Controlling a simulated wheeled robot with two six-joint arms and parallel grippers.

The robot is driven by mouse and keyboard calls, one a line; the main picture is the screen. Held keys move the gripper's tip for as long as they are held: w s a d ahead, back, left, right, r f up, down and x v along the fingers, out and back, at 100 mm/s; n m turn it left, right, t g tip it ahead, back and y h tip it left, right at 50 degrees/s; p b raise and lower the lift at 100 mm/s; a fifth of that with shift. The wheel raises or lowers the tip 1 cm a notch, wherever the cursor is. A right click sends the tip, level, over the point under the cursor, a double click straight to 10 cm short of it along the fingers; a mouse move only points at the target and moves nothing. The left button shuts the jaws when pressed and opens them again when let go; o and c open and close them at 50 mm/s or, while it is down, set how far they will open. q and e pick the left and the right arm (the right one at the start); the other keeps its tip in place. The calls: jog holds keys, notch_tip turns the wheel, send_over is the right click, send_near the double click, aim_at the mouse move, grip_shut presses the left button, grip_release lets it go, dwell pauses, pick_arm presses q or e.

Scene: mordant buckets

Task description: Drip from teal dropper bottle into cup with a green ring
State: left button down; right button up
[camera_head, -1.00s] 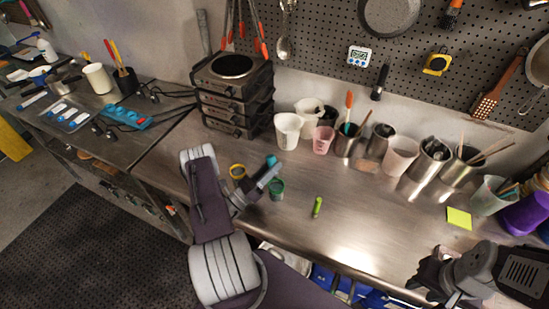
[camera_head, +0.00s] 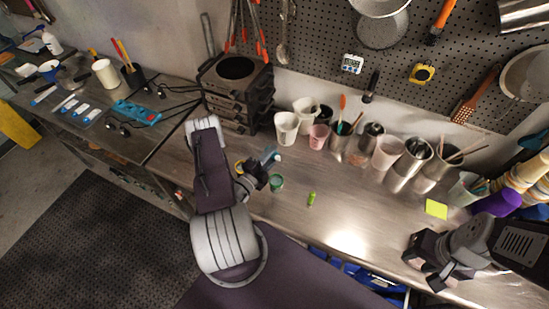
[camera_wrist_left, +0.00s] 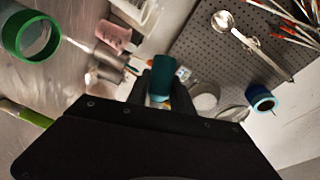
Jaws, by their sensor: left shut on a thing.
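My left gripper (camera_head: 268,163) is shut on the teal dropper bottle (camera_wrist_left: 160,78), which shows between the fingers in the left wrist view. In the head view the bottle is small and partly hidden by the gripper. The cup with a green ring (camera_head: 276,183) stands on the steel bench just in front of the gripper; it also shows at the upper left of the left wrist view (camera_wrist_left: 31,38), apart from the bottle. My right gripper (camera_head: 437,274) is at the lower right; its finger opening is unclear.
A cup with a yellow ring (camera_head: 239,167) stands beside the left gripper, partly hidden by my arm. A green marker (camera_head: 311,199) lies to the right of the green-ringed cup. Several cups and steel containers (camera_head: 415,153) line the back.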

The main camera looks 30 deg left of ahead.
pick_arm(q)
jog(key=r+n+g+p, duration=0.1)
jog(key=n+p, duration=0.1)
jog(key=r+n+g+h+p, duration=0.1)
jog(key=n+p, duration=0.2)
jog(key=shift+w+a+r, duration=0.15)
jog(key=shift+w+r, duration=0.05)
jog(key=shift+r, duration=0.15)
jog(key=shift+r+n+g+p, duration=0.15)
jog(key=shift+n+g+p, duration=0.2)
jog(key=shift+n+g, duration=0.2)
jog(key=shift+s+n+h, duration=0.2)
jog(key=shift+n+h, duration=0.2)
jog(key=shift+n, duration=0.15)
jog(key=shift+f, duration=0.2)
jog(key=shift+w, duration=0.15)
